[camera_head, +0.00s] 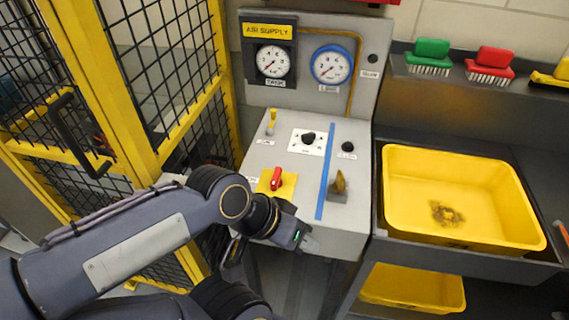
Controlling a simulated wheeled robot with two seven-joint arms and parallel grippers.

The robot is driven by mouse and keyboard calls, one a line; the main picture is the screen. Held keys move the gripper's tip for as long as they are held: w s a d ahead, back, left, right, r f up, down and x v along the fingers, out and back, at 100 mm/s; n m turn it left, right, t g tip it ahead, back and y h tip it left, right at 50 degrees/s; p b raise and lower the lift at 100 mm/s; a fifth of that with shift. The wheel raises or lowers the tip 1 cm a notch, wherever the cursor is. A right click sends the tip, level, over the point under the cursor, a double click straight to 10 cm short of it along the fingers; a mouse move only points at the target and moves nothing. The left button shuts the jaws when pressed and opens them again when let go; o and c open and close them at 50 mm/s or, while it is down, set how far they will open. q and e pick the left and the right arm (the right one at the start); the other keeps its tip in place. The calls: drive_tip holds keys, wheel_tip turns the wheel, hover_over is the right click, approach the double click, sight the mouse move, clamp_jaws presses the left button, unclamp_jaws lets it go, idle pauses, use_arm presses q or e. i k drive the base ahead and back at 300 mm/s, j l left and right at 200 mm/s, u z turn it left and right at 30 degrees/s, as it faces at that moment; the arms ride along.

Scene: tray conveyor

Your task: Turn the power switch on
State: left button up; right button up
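A control panel (346,226) with a sloped grey top stands in the middle. A red rotary switch (276,179) sits on a yellow plate at its left front. I cannot read its label, so I cannot tell if it is the power switch. A yellow-tipped lever (271,121), a black knob (308,138), a small black button (348,147) and a brownish-yellow toggle lever (340,183) are also on the top. My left gripper (308,242) is at the panel's front edge, below and right of the red switch, apart from it. Its finger opening is not clear. My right gripper is not visible.
Two gauges, one black-framed (272,61) and one blue-rimmed (331,65), are on the panel's upright back. A yellow mesh cage (150,165) stands left. A yellow tray (460,231) lies right, with brushes (428,56) on a shelf above. My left arm crosses the lower left.

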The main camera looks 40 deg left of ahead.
sight(276, 183)
drive_tip(key=u, duration=2.65)
drive_tip(key=i+l, duration=0.05)
drive_tip(key=l, duration=0.05)
